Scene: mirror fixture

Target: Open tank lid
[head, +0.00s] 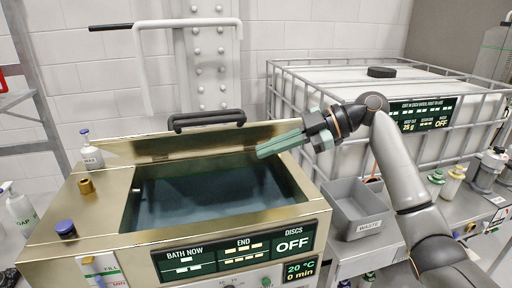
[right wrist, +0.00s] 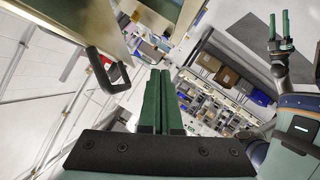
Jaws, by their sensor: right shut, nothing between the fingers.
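The brass-coloured tank (head: 105,205) stands open, with its dark basin showing in the head view. Its lid (head: 130,149) is raised at the back, with a black bar handle (head: 206,120) along its top edge. The handle also shows in the right wrist view (right wrist: 107,72), left of the fingers. My right gripper (head: 262,152) is shut and empty, over the tank's back right corner and to the right of the handle, apart from it. Its green fingers are together in the right wrist view (right wrist: 157,78). My left gripper (right wrist: 278,18) is open and empty there at the upper right.
A grey waste bin (head: 358,210) stands right of the tank. A caged white container (head: 350,85) is behind my right arm. A white pipe with a black grip (head: 110,27) rises behind the tank. Small bottles (head: 90,150) stand on the tank's left side.

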